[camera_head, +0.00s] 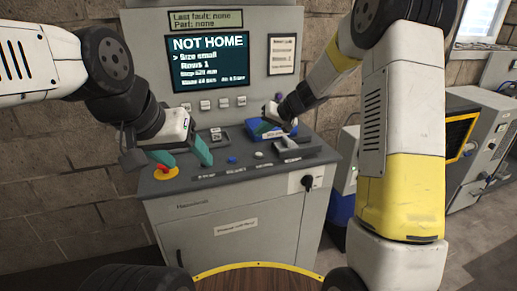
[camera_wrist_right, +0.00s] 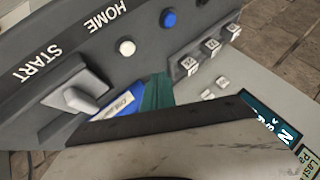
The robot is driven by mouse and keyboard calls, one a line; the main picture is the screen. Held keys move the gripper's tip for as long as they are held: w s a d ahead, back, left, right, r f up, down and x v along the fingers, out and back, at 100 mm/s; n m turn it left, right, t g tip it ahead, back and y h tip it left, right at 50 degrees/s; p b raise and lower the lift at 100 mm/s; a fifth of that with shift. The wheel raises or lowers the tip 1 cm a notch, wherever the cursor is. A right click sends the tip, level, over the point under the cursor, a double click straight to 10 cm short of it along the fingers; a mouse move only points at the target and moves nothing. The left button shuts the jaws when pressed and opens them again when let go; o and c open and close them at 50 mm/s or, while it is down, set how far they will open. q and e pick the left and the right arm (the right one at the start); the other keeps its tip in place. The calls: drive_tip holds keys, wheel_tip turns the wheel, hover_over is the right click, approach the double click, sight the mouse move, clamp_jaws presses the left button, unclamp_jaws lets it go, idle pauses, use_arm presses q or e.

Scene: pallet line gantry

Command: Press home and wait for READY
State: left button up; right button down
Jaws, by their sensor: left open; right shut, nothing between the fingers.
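The grey console (camera_head: 235,240) has a screen (camera_head: 208,62) reading NOT HOME, with "Size small" and "Rows 1" below. On its sloped panel, a white button (camera_head: 258,155) lies by the HOME label; it also shows in the right wrist view (camera_wrist_right: 125,47). A blue button (camera_head: 232,160) is left of it. My left gripper (camera_head: 184,156) is open and empty over the panel's left end, near the red stop button (camera_head: 166,171). My right gripper (camera_head: 292,128) is shut and empty above the panel, behind the HOME button and apart from it. Its teal finger (camera_wrist_right: 156,92) shows in the wrist view.
A grey START lever (camera_head: 284,145) stands right of HOME; it also shows in the wrist view (camera_wrist_right: 82,95). A blue labelled object (camera_head: 262,130) sits behind, partly hidden by my right gripper. Small numbered switches (camera_head: 219,136) are at the panel's back left.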

sight(261, 154)
drive_tip(key=shift+f, duration=2.75)
drive_tip(key=shift+f, duration=0.2)
drive_tip(key=shift+f, duration=0.2)
drive_tip(key=shift+f, duration=0.5)
idle(0.3)
drive_tip(key=shift+r, duration=3.45)
